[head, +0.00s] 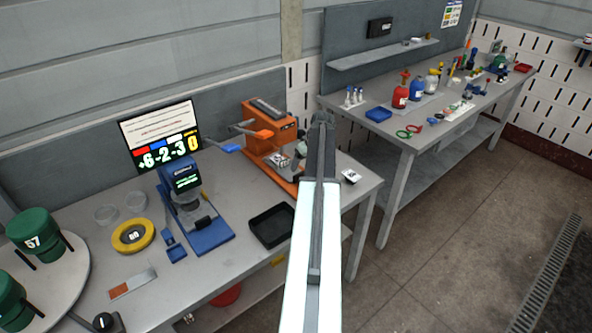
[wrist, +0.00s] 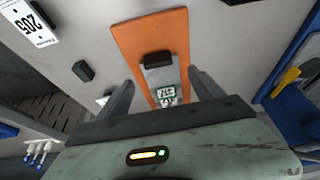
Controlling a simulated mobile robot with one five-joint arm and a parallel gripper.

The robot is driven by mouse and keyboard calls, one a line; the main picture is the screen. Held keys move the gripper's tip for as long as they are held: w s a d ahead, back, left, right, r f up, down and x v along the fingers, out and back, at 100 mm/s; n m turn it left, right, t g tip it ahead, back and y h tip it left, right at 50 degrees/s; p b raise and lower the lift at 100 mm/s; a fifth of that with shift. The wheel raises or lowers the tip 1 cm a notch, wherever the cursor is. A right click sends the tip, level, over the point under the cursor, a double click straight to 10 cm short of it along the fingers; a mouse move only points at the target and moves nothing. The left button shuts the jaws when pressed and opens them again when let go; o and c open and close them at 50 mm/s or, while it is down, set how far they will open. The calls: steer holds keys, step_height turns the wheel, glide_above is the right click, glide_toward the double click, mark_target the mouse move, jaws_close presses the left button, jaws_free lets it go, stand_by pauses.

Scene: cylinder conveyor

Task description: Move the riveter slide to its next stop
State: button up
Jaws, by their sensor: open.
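The orange riveter (head: 268,130) stands at the back of the near bench in the head view, with a lever out to its left. Its orange base plate (wrist: 150,28) fills the upper middle of the wrist view. My gripper (wrist: 160,80) is open, one finger on each side of the plate. The block and marked piece lie between the fingers in the picture; I see no contact. In the head view my arm hides the gripper's tips.
A blue press (head: 200,225), a black tray (head: 272,226) and a yellow ring (head: 133,236) share the bench. A lit screen (head: 160,135) stands behind them. In the wrist view, a small dark block (wrist: 83,71) and a 205 card (wrist: 30,22) lie left of the plate.

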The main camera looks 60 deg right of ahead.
mark_target(299, 174)
steer(key=b+x, duration=0.7)
steer(key=x, duration=0.1)
steer(key=shift+s+d, duration=0.15)
steer(key=shift+s, duration=0.05)
steer(key=shift+r, duration=0.15)
jaws_close()
